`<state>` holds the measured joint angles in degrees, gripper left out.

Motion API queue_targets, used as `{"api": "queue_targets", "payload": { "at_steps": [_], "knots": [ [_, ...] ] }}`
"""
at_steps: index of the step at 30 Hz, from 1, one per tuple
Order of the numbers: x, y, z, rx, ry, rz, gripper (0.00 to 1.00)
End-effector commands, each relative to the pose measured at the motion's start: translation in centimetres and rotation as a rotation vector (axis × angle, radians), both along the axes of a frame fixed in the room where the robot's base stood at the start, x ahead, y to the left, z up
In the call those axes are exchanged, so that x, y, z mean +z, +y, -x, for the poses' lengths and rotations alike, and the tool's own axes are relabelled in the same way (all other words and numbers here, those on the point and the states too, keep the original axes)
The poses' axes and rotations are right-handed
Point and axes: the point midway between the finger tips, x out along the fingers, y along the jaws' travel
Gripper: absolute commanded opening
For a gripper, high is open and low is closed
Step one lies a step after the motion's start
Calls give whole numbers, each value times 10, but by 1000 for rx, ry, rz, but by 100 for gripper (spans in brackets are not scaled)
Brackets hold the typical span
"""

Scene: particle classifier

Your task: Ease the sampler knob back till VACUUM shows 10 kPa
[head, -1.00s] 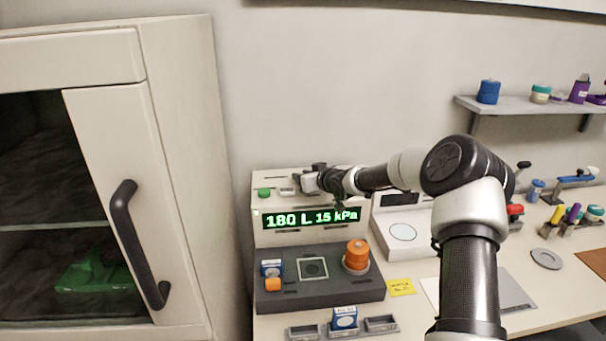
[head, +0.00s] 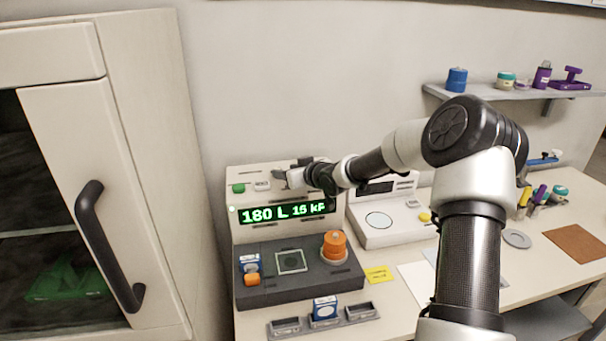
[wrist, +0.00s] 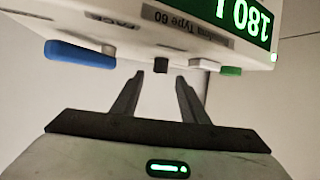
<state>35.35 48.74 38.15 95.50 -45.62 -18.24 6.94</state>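The sampler (head: 240,222) is a pale box with a dark front deck. Its green display (head: 288,211) reads 180 L and 15 or 16 kPa; the last letter is cut off. It also shows upside down in the wrist view (wrist: 240,22), with only 180 L legible. My gripper (head: 290,180) is at the sampler's top edge. In the wrist view my gripper (wrist: 160,77) is open, with a small dark stub (wrist: 160,67) between and just beyond its fingertips. I cannot tell whether this stub is the knob. An orange knob (head: 334,244) stands on the deck, clear of my gripper.
A green button (head: 238,188) is left of my gripper. A blue bar (wrist: 80,55) juts out in the wrist view. A white instrument (head: 378,233) stands right of the sampler, a cabinet (head: 140,150) left. A small tray (head: 285,327) lies in front.

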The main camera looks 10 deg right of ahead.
Motion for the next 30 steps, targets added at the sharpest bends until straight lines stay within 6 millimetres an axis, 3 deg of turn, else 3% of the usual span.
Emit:
{"api": "queue_targets", "payload": {
  "at_steps": [6, 12, 18, 30],
  "knots": [
    [22, -20, 48, -2, 1, 4, 40],
    [36, -32, 78, -1, 0, 2, 40],
    [41, -36, 91, 0, 0, 0, 40],
    [42, -33, 95, 3, 14, 24, 40]
  ]
}}
